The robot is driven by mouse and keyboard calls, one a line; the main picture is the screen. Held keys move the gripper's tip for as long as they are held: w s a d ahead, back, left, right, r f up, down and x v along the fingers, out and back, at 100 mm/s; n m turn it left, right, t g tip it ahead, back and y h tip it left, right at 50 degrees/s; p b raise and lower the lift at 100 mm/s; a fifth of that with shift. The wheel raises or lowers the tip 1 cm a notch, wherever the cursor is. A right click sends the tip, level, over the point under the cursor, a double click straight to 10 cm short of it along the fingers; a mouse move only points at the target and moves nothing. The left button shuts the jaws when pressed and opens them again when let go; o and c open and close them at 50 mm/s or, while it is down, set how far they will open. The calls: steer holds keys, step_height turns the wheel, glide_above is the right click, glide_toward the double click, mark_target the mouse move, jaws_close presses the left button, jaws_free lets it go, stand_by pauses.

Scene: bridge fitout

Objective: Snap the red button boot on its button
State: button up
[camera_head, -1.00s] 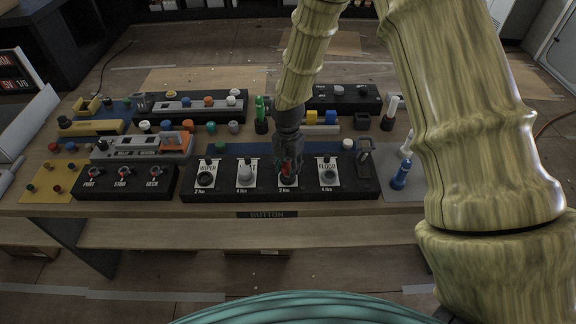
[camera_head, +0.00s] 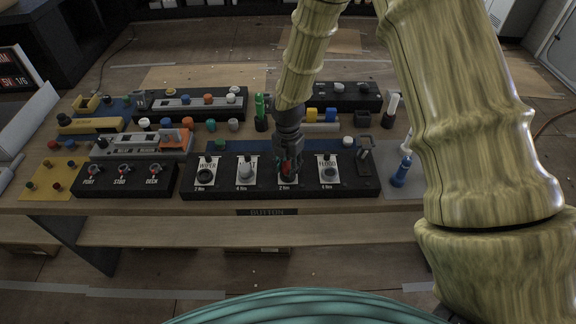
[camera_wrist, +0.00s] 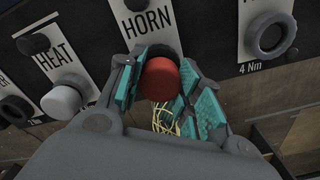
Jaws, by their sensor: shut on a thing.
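The red button boot (camera_wrist: 160,79) is between the fingertips of my gripper (camera_wrist: 158,88) in the wrist view, and the fingers are shut on it. It sits right in front of a dark ring under the HORN label (camera_wrist: 146,22). Whether it is seated on the button there or only against it, I cannot tell. In the head view my gripper (camera_head: 288,160) points down at the third station of the black button panel (camera_head: 263,188), and a bit of the red boot (camera_head: 287,168) shows between the fingers.
A grey-white boot (camera_wrist: 62,101) sits at the HEAT station on the left. An open dark ring (camera_wrist: 270,36) is on the right. Small posts stand behind the stations. A blue screwdriver-like tool (camera_head: 401,172) stands right of the panel. Other control panels crowd the table behind.

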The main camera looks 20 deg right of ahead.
mark_target(288, 165)
steer(key=shift+f, duration=0.3)
stand_by(0.5)
steer(key=o, duration=0.9)
step_height(288, 165, up, 12)
stand_by(0.7)
stand_by(0.9)
